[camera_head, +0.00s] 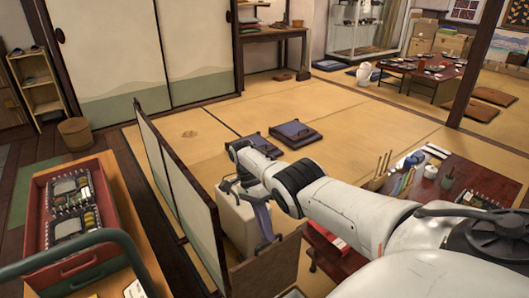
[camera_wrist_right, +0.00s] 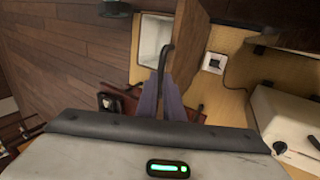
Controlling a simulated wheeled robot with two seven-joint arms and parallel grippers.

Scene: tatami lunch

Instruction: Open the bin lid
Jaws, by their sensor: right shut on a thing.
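My right gripper (camera_head: 264,222) is at the lid. In the wrist view its fingers (camera_wrist_right: 163,88) are closed around a dark curved handle (camera_wrist_right: 167,55). My left gripper is out of view.
A folding screen (camera_head: 180,190) stands close to the left of the bin. A red tray (camera_head: 100,185) with bento boxes is at the left. A low table (camera_head: 480,185) with pens and jars is at the right. Dark cushions (camera_head: 296,133) lie behind on open tatami.

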